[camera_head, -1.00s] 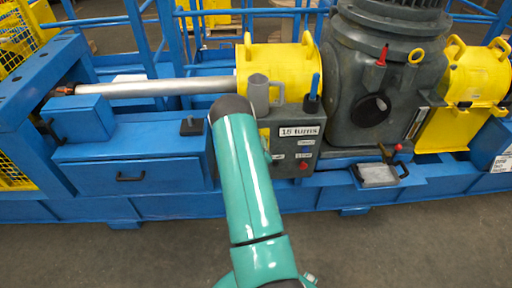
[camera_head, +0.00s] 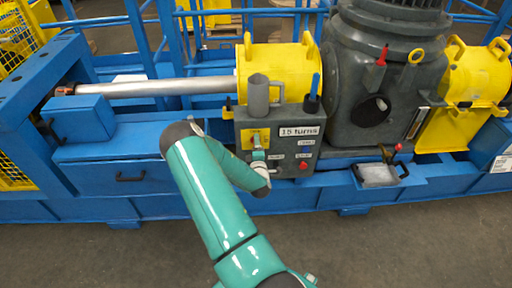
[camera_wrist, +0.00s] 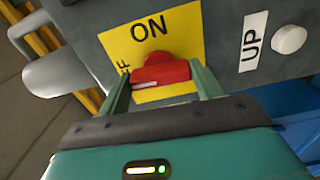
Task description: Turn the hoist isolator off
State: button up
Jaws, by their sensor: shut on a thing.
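The hoist isolator is a red handle (camera_wrist: 160,74) on a yellow plate (camera_wrist: 180,38) marked ON, with a partly hidden label ending in "FF" at its left. In the head view the yellow plate (camera_head: 256,138) is on the front of the grey control box (camera_head: 283,122). My gripper (camera_wrist: 162,86) is shut on the red handle, one green finger at each end of it. In the head view my gripper (camera_head: 259,158) is at the plate's lower edge, and the handle is hard to make out there.
A white button (camera_wrist: 289,40) beside an UP label sits right of the plate in the wrist view. A red button (camera_head: 304,165) is low on the box. A grey mug (camera_head: 258,97) and a blue-handled tool (camera_head: 314,90) stand on top. The grey gearbox (camera_head: 365,80) rises at right.

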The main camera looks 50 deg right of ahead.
jog(key=shift+n, duration=0.4)
jog(key=o, duration=1)
jog(key=v, duration=1.4)
jog(key=shift+d, duration=0.1)
